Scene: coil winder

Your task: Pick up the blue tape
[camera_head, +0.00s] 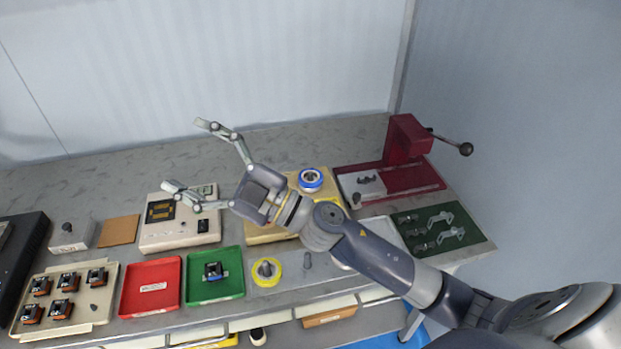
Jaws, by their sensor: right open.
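The blue tape (311,187) is a small blue ring with a light centre. It sits at the back of the beige block (262,233), just right of my right gripper's wrist. My right gripper (187,156) is open and empty, with its fingers spread toward the left. It hangs above the bench, over the beige meter box, and its fingertips are well left of the blue tape. My right arm covers part of the beige block. My left gripper is not in view.
A yellow ring (279,273) stands in front of the block, beside a green tray (231,289) and a red tray (165,299). A dark red press (408,140) with a lever is at the back right. The beige meter box (153,238) is below my fingers. The bench's back strip is clear.

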